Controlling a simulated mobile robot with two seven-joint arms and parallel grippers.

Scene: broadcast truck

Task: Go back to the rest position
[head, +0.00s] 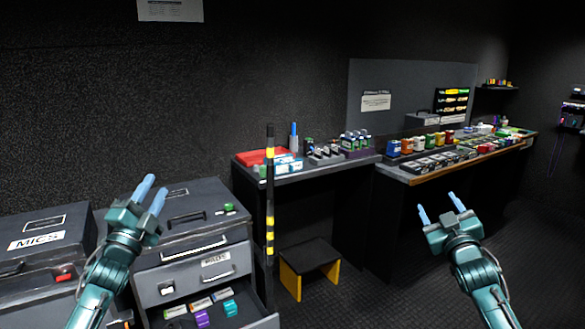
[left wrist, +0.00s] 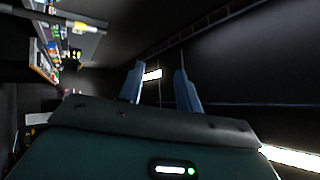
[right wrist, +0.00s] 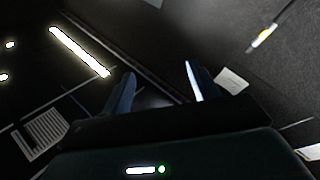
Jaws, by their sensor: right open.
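My left gripper (head: 149,194) is raised in front of the grey drawer cabinet in the head view. Its two blue fingers are apart with nothing seen between them; the fingers also show in the left wrist view (left wrist: 160,82). My right gripper (head: 438,210) is raised over the dark floor at the right of the head view. Its fingers are spread and empty, and they also show in the right wrist view (right wrist: 158,85). Neither gripper touches anything that I can see.
The drawer cabinet (head: 190,262) has an open lower drawer (head: 255,322) holding several small items. A MICS case (head: 40,260) stands left of it. A striped pole (head: 270,215), a low step stool (head: 308,257) and a loaded workbench (head: 420,178) stand beyond. Open floor lies at the right.

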